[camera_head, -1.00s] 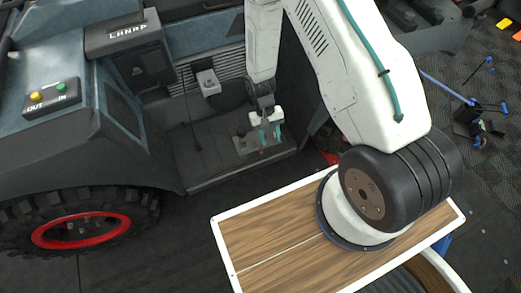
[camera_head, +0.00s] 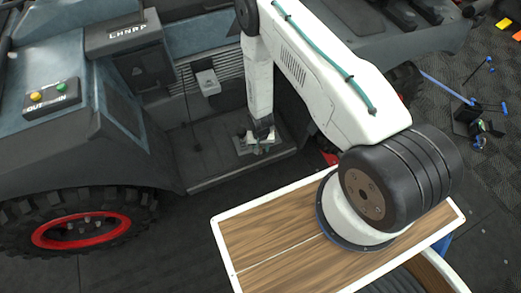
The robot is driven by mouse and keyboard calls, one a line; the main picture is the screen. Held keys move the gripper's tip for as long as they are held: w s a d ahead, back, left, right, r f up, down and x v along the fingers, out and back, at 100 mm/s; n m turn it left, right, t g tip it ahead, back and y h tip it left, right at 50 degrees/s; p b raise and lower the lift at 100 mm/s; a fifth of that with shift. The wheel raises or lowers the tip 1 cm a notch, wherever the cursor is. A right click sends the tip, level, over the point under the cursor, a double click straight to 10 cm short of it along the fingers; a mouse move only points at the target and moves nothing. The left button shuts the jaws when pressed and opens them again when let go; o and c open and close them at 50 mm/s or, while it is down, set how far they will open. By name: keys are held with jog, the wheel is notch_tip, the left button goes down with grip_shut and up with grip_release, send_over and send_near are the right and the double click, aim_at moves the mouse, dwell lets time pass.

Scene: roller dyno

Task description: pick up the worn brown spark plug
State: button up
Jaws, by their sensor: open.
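My gripper (camera_head: 262,150) is low over the dark recessed floor of the vehicle, small in the view and partly hidden by my own wrist.
The recess (camera_head: 205,160) has walls at the back and right and a front ledge. A grey box (camera_head: 208,83) hangs on its back wall. A button panel (camera_head: 52,98) and a big tyre (camera_head: 75,222) are at left. The recess floor left of the tray is bare.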

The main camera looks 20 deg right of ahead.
notch_tip(320, 180, down, 2)
jog(key=shift+f, duration=0.25)
grip_shut()
jog(key=shift+r, duration=0.1)
